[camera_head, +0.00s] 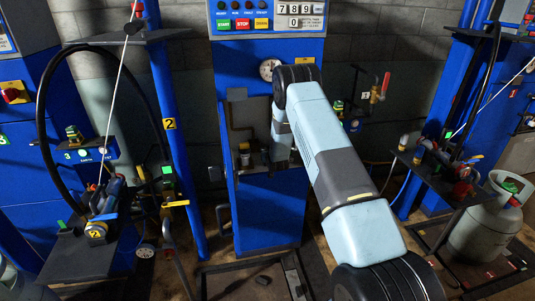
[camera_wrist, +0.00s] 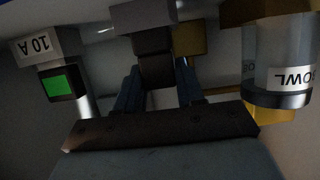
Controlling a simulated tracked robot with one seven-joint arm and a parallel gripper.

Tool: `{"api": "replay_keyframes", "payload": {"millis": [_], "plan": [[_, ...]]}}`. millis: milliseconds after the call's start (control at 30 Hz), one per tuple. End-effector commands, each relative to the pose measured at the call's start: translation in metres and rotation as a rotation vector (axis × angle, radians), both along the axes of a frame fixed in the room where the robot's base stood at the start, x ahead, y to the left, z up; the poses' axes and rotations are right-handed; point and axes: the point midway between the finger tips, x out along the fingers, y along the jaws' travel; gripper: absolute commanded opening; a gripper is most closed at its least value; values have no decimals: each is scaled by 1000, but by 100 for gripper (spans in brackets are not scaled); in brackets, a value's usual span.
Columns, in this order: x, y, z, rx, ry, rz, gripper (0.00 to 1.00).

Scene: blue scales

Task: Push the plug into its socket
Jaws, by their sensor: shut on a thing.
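In the wrist view, my gripper (camera_wrist: 157,82) reaches forward with its two blue fingers on either side of a dark block, which I take to be the plug (camera_wrist: 154,68). The fingers are shut on it. The plug's far end lies against or just in front of a grey block (camera_wrist: 142,14) at the top edge. That block may be the socket, but I see no opening, and I cannot tell whether the plug is in it. In the head view, my arm reaches into the recess of the central blue column (camera_head: 270,205) and hides the plug and fingertips.
In the wrist view, a "10 A" part with a green face (camera_wrist: 60,84) is left and a clear bowl (camera_wrist: 279,75) with a metal rim is close on the right. A yellow fitting (camera_wrist: 188,38) is behind the plug. A gauge (camera_head: 268,69) is above the recess.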

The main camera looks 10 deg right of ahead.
Motion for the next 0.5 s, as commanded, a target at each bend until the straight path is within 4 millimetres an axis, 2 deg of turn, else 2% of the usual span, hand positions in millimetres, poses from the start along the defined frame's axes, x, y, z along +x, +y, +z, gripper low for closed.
{"api": "replay_keyframes", "payload": {"millis": [500], "plan": [[0, -1, -6, 0, -1, -1, 7]]}}
